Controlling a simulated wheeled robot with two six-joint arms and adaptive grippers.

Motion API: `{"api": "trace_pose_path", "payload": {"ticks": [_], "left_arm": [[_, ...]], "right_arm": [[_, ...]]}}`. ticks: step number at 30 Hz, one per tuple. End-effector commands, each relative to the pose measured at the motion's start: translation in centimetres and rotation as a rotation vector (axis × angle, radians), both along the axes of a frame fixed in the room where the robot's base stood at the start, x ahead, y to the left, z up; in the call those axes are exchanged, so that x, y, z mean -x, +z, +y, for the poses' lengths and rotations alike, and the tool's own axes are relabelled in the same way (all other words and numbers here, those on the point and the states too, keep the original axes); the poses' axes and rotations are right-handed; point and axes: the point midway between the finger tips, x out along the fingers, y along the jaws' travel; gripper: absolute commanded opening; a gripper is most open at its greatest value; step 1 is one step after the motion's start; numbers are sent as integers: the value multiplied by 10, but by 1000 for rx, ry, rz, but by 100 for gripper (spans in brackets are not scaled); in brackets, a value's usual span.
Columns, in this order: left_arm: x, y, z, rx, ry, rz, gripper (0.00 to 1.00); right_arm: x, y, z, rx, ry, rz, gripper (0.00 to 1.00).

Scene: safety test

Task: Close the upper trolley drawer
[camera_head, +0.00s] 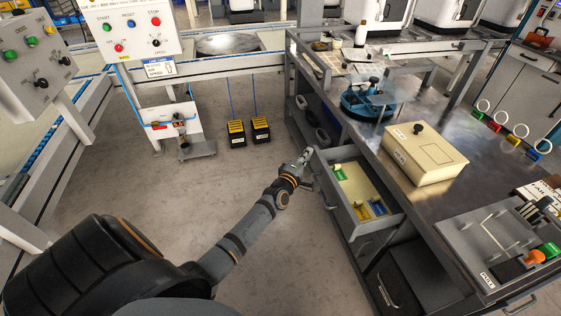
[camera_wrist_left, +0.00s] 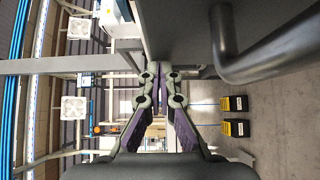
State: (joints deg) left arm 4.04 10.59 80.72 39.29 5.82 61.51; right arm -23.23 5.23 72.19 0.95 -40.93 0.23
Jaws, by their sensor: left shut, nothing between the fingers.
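The upper trolley drawer (camera_head: 345,208) stands pulled out from the grey trolley in the head view. It has a grey front and a pale inside with green, yellow and blue items. My left gripper (camera_head: 305,157) is shut and empty, close to the far end of the drawer front, on its outer side. In the left wrist view, the shut fingertips (camera_wrist_left: 160,72) are just below a dark grey panel (camera_wrist_left: 178,30), which looks like the drawer front, with a thick dark handle (camera_wrist_left: 275,50) to the right. I cannot tell whether they touch. My right gripper is out of view.
The trolley's metal top (camera_head: 440,128) holds a beige box (camera_head: 417,157), a blue round fixture (camera_head: 368,101) and a grey tray (camera_head: 490,243). Two black-and-yellow blocks (camera_head: 248,130) sit on the floor behind the gripper. The floor left of the drawer is clear apart from my arm.

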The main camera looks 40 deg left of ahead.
Motion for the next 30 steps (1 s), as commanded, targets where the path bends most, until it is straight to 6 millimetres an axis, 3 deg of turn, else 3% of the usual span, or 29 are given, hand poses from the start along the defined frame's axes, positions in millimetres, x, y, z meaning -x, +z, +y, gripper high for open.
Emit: {"api": "trace_pose_path", "payload": {"ticks": [6, 15, 30], "left_arm": [[-42, -1, -36, 4, -1, -1, 0], [-79, -1, -68, 0, -1, 1, 0], [-93, 0, -79, -1, 0, 0, 0]], "right_arm": [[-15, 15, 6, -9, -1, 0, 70], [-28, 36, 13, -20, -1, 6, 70], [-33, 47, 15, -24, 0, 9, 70]]}}
